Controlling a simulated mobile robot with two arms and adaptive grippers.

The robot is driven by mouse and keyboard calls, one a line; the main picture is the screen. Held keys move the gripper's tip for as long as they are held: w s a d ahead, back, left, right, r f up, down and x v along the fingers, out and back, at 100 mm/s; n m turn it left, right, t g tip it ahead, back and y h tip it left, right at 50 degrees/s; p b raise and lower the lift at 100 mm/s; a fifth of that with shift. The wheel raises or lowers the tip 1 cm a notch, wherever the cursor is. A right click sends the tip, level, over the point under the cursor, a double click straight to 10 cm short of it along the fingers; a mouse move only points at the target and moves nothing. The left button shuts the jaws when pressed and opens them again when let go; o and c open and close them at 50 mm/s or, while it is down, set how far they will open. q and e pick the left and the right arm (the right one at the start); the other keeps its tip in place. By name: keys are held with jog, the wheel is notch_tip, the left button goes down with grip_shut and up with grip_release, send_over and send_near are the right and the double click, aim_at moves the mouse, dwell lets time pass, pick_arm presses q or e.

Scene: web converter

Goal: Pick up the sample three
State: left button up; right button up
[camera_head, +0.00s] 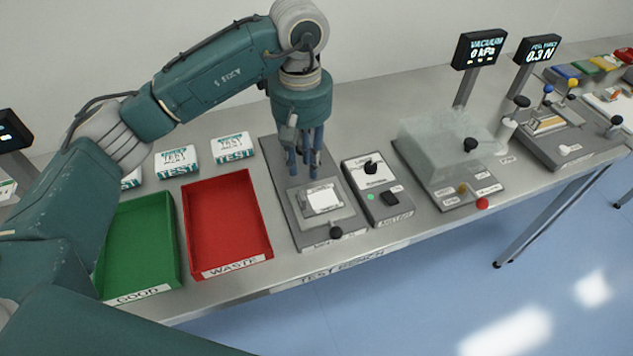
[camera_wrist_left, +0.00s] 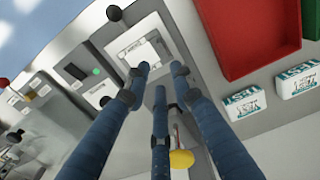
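Two white packs marked TEST (camera_head: 233,146) (camera_head: 176,160) lie behind the trays, and a third is partly hidden by my left arm. Two packs also show at the right of the left wrist view (camera_wrist_left: 244,101) (camera_wrist_left: 298,80). None is visibly marked three. A white square piece (camera_head: 323,198) lies on a grey fixture (camera_head: 318,235). My left gripper (camera_head: 305,174) points down above the rear of this fixture, behind the white piece. Its blue fingers stand apart with nothing between them in the left wrist view (camera_wrist_left: 159,78). My right gripper is out of view.
A green GOOD tray (camera_head: 140,240) and a red WASTE tray (camera_head: 230,225) are empty where visible. A control box (camera_head: 376,192) stands right of the fixture. A clear-covered vacuum device (camera_head: 445,150) is farther right. A yellow part (camera_wrist_left: 181,159) shows near the fingers.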

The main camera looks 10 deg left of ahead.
aim_at(303, 195)
pick_arm(q)
jog(key=f+p, duration=0.1)
jog(key=f, duration=0.1)
jog(key=s+f, duration=0.1)
jog(key=f, duration=0.1)
jog(key=shift+s+d+f+p, duration=0.15)
jog(key=shift+f+p, duration=0.15)
jog(key=shift+p, duration=0.05)
jog(key=shift+f+p, duration=0.3)
jog(key=shift+f, duration=0.05)
jog(key=f+p, duration=0.2)
jog(key=f, duration=0.1)
jog(key=shift+w+a+f, duration=0.2)
jog(key=shift+f, duration=0.05)
jog(key=shift+s+f+p, duration=0.1)
jog(key=shift+f+p, duration=0.3)
jog(key=shift+f, duration=0.35)
grip_shut()
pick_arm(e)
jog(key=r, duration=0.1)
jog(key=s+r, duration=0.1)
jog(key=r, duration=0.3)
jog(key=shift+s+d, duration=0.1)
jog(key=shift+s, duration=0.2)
